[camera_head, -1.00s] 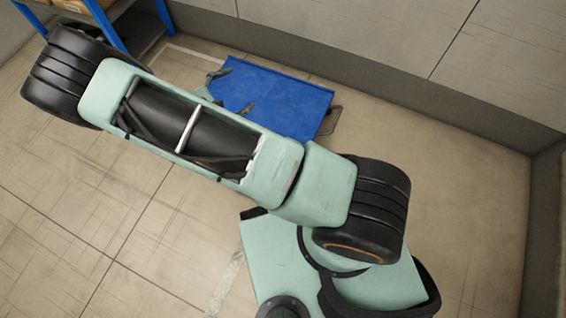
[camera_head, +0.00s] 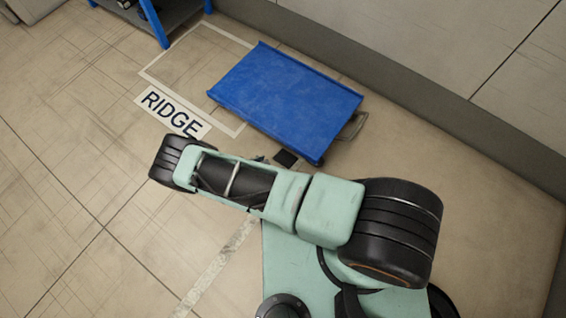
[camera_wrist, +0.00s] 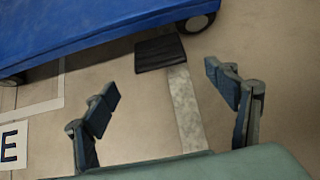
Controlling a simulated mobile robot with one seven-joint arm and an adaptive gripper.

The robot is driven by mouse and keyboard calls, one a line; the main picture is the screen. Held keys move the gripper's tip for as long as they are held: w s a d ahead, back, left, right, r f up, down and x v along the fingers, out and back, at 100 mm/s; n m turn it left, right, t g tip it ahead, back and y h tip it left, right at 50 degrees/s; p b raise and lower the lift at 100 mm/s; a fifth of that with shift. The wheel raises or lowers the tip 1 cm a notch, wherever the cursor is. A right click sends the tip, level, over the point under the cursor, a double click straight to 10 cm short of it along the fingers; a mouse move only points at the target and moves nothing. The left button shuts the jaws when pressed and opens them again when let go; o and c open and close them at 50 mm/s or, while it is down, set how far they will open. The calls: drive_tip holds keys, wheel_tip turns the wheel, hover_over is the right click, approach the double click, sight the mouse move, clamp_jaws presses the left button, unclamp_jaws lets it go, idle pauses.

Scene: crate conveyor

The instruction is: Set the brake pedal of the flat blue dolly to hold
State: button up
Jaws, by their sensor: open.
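The flat blue dolly (camera_head: 287,98) stands on the floor near the wall in the head view. A black pedal plate (camera_head: 286,158) sticks out from the dolly's near side; in the wrist view the black pedal (camera_wrist: 159,53) lies ahead of my fingers. My gripper (camera_wrist: 172,90) is open and empty, its two fingers apart, with the pedal beyond them and between their lines. In the head view my arm hides most of the gripper.
A floor label reading RIDGE (camera_head: 172,112) and a pale outlined rectangle (camera_head: 152,75) lie left of the dolly. A blue-legged shelf (camera_head: 154,22) stands at the upper left. A grey wall (camera_head: 400,60) runs behind the dolly. The floor at left is clear.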

sight(281, 163)
drive_tip(key=b+x, duration=0.2)
drive_tip(key=x, duration=0.4)
drive_tip(key=shift+w+d+f, duration=0.1)
drive_tip(key=shift+f, duration=0.1)
drive_tip(key=shift+w+d+f+b, duration=0.3)
drive_tip(key=shift+w+d+f, duration=0.05)
drive_tip(key=shift+w+f, duration=0.1)
drive_tip(key=shift+c, duration=0.3)
drive_tip(key=c, duration=1.6)
drive_tip(key=shift+s+a+f+t+b, duration=0.1)
drive_tip(key=shift+a+f+t+b, duration=0.15)
drive_tip(key=shift+f+t, duration=0.25)
drive_tip(key=shift+s+f+t+h, duration=0.15)
drive_tip(key=shift+f+t+h, duration=0.4)
drive_tip(key=shift+h, duration=0.25)
drive_tip(key=shift+r, duration=0.2)
drive_tip(key=shift+c, duration=0.3)
drive_tip(key=o, duration=1.7)
